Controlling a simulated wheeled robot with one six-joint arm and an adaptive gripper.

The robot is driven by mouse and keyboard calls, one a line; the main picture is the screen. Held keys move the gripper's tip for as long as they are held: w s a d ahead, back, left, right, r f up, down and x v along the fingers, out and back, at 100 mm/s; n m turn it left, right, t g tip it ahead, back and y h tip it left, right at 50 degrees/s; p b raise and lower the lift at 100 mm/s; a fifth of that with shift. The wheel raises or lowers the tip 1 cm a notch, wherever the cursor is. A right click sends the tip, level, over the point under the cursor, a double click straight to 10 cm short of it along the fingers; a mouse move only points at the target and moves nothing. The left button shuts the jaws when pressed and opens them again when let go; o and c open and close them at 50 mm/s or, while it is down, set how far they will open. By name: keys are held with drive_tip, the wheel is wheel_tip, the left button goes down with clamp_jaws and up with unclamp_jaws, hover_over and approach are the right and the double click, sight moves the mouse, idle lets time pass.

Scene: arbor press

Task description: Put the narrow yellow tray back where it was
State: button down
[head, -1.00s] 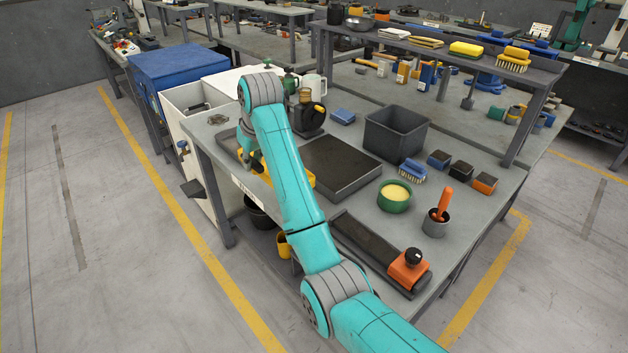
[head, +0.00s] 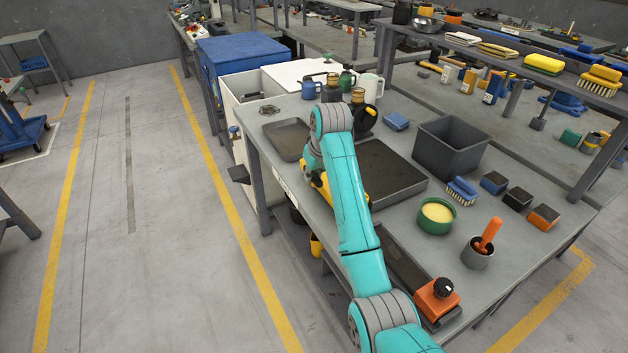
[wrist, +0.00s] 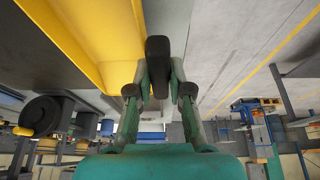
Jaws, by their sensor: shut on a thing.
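The narrow yellow tray (head: 320,184) shows in the head view near the table's left long edge, beside the big dark tray (head: 392,182). My arm covers much of it. In the wrist view the yellow tray (wrist: 88,38) runs diagonally across the upper left, with its wall at the fingers. In the head view my gripper is mostly hidden behind my wrist. I cannot tell whether the tray rests on the table or hangs just above it.
A shallow grey tray (head: 287,140) lies at the table's far left corner. A dark bin (head: 452,148), a green bowl (head: 436,216) and an orange-handled tool in a grey cup (head: 478,254) stand to the right. Kettles and mugs (head: 370,86) stand at the back.

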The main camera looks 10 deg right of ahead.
drive_tip(key=shift+f, duration=1.1)
drive_tip(key=shift+f, duration=0.1)
drive_tip(key=c, duration=1.1)
unclamp_jaws()
